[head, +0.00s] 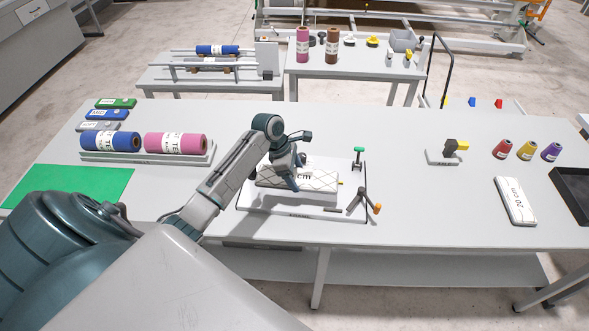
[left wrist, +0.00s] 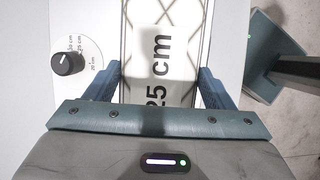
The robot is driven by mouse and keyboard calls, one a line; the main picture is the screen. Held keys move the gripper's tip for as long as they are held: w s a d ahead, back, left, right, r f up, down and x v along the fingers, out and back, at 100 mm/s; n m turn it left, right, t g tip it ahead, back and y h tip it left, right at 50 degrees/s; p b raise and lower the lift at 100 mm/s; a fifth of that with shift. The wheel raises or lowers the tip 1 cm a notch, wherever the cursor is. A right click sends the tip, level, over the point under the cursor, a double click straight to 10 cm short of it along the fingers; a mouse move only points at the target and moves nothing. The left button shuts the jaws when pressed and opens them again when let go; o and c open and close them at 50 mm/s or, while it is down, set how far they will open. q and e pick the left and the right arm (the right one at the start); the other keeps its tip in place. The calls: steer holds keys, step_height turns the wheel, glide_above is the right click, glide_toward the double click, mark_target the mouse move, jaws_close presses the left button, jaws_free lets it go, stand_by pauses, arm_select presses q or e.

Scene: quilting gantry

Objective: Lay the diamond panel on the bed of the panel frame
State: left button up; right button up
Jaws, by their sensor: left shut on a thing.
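The diamond panel (head: 322,181) is white with dark diamond lines and a "cm" label. It also shows in the left wrist view (left wrist: 160,40), marked "25 cm". My left gripper (head: 291,183) is shut on it, with one finger at each long side in the left wrist view (left wrist: 162,90). The panel frame (head: 262,208) is a pale plate with a raised bed and posts at its right. The panel is over the bed; I cannot tell whether it touches. A black dial (left wrist: 68,63) with cm marks is left of the panel. My right gripper is not in view.
A "20 cm" panel (head: 515,201) lies further right, near coloured cones (head: 527,150). Fabric rolls (head: 178,143) lie at left. The table between frame and "20 cm" panel is clear.

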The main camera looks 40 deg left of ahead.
arm_select(q)
steer(key=shift+d+f, duration=0.15)
steer(key=shift+f, duration=0.5)
steer(key=shift+x, duration=2.1)
steer(key=shift+w+d+f, duration=0.15)
steer(key=shift+w+d, duration=0.05)
steer(key=shift+d, duration=0.05)
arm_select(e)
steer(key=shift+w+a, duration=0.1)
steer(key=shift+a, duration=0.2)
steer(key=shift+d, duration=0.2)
arm_select(q)
steer(key=shift+f, duration=0.2)
steer(key=o, duration=1.1)
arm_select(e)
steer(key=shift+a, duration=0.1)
